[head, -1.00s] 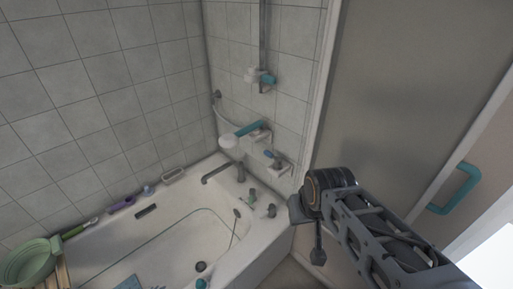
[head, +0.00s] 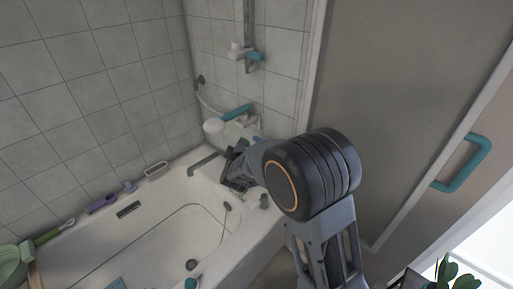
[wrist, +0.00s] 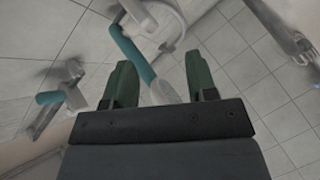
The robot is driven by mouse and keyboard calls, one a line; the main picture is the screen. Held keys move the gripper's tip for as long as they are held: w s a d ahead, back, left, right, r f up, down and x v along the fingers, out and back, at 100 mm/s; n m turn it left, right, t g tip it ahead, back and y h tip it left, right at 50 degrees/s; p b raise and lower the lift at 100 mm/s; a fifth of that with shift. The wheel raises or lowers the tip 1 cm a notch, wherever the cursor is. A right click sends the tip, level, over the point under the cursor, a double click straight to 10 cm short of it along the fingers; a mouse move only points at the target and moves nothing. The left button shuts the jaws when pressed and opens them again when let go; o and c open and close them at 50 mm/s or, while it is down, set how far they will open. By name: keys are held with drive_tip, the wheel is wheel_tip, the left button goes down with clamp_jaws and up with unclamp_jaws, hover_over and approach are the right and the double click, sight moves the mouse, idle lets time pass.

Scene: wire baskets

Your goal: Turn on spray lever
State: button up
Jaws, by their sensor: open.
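A hand spray (head: 236,113) with a teal handle and white head rests in a wall bracket above the tub's right end. I cannot tell which part is the spray lever. A teal lever (head: 256,56) sits on the slider of the wall rail; a teal-tipped fitting also shows at the left of the wrist view (wrist: 50,97). My gripper (head: 237,168) is open and empty below the hand spray, its green fingers (wrist: 157,62) apart.
The bathtub (head: 130,250) fills the lower left, with a spout (head: 203,163) at its wall end. A sliding panel (head: 390,110) with a teal handle (head: 462,163) stands at right.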

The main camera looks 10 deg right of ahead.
wheel_tip(320, 180, down, 7)
drive_tip(key=d+n+h+b, duration=0.1)
drive_tip(key=n+h+b, duration=0.1)
drive_tip(key=h, duration=0.4)
drive_tip(key=r+x, duration=0.1)
drive_tip(key=x, duration=1.2)
drive_tip(key=shift+w+d+h, duration=0.3)
drive_tip(key=shift+h, duration=0.1)
drive_tip(key=shift+f, duration=0.1)
drive_tip(key=shift+t, duration=0.3)
clamp_jaws()
